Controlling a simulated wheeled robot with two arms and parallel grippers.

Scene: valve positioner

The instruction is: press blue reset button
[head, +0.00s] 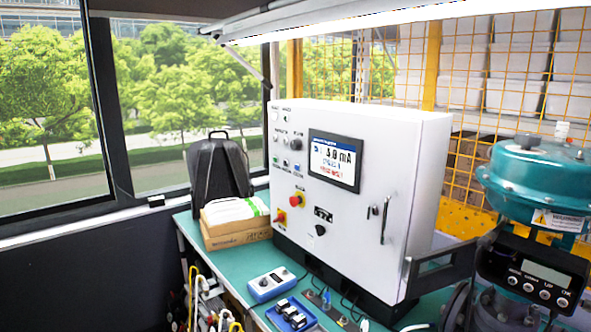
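The white control cabinet (385,140) stands on the green bench in the middle of the head view. On its front panel, left of the display (334,160), is a short row of small buttons. The one at the right end looks like the blue button (297,168); its label is too small to read. A green button (275,161) sits at the left end of the row. The display reads about 5.0 mA. Nothing covers the buttons. Neither of my grippers shows in this view.
A red knob (297,200) and a red-yellow switch (280,216) sit lower on the panel. A backpack (218,170), an open cardboard box (238,232), a blue handheld device (271,284) and a blue tray (290,316) are on the bench (192,229). A teal valve actuator (535,180) stands at right.

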